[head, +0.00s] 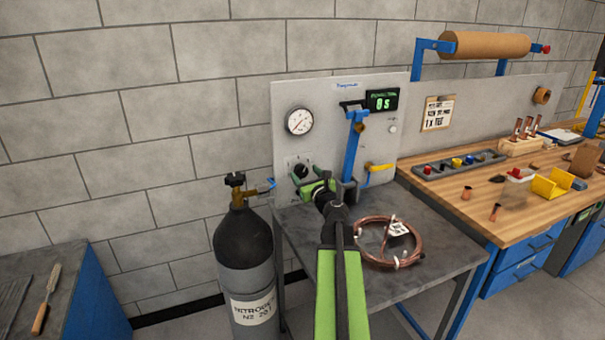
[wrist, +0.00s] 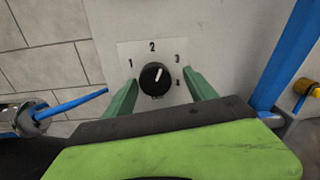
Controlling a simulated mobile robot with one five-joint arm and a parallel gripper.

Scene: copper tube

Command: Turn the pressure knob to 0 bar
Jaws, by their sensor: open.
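The pressure knob (wrist: 152,83) is round and black with a white pointer line, set in a pale scale plate (wrist: 125,51) marked 1, 2, 3 and 4. The pointer tilts slightly right of straight up, between 2 and 3. A 0 mark is not readable. In the head view the knob (head: 300,171) sits low on the grey panel, under the gauge. My gripper (wrist: 160,78) is open, with one green finger on each side of the knob and a visible gap to it. In the head view my gripper (head: 318,187) is just below and right of the knob.
A round gauge (head: 299,121) and a display (head: 382,100) reading 0 s are on the panel. A blue lever arm (head: 352,145) stands right of my gripper. A copper coil (head: 388,243) lies on the bench; a nitrogen cylinder (head: 245,255) stands left.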

